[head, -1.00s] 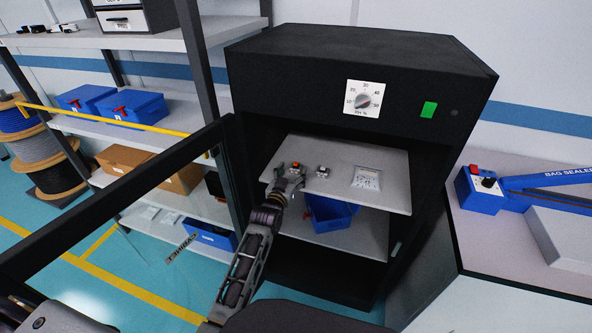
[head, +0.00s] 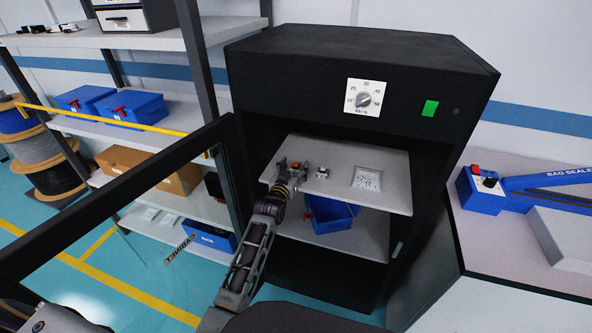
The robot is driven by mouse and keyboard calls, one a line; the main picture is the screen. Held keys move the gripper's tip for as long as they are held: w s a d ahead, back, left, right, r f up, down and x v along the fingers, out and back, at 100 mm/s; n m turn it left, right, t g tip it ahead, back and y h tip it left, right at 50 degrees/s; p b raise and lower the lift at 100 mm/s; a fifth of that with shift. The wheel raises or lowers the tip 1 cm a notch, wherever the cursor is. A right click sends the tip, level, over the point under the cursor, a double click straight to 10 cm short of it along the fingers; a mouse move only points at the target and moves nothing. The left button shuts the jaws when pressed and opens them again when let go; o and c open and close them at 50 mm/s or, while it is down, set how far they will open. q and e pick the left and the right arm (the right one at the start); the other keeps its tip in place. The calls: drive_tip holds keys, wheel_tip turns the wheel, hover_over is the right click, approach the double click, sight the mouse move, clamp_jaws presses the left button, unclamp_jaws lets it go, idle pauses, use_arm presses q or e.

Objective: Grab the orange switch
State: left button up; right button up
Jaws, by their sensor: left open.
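The orange switch (head: 295,165) is a small piece on the upper shelf of the black cabinet, at the shelf's left part. My left gripper (head: 290,170) reaches in through the open front and is at the switch. Its fingers are open, one on each side of it as far as I can tell; contact cannot be made out. The gripper hides most of the switch. A second small switch, white and dark (head: 322,172), stands just to the right. My right gripper is not in view.
A clear bag of small parts (head: 367,178) lies further right on the upper shelf (head: 396,198). A blue bin (head: 331,214) sits on the shelf below. The open glass door's dark frame (head: 120,192) stands left of my arm. A blue bag sealer (head: 482,193) is at right.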

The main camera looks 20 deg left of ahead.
sight(294, 171)
use_arm(q)
drive_tip(key=c, duration=1.1)
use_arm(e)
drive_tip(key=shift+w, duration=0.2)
use_arm(q)
drive_tip(key=shift+r, duration=0.1)
drive_tip(key=shift+r, duration=0.75)
wheel_tip(294, 171, up, 6)
drive_tip(key=shift+r+p, duration=0.1)
drive_tip(key=shift+p, duration=0.85)
drive_tip(key=shift+r, duration=1.1)
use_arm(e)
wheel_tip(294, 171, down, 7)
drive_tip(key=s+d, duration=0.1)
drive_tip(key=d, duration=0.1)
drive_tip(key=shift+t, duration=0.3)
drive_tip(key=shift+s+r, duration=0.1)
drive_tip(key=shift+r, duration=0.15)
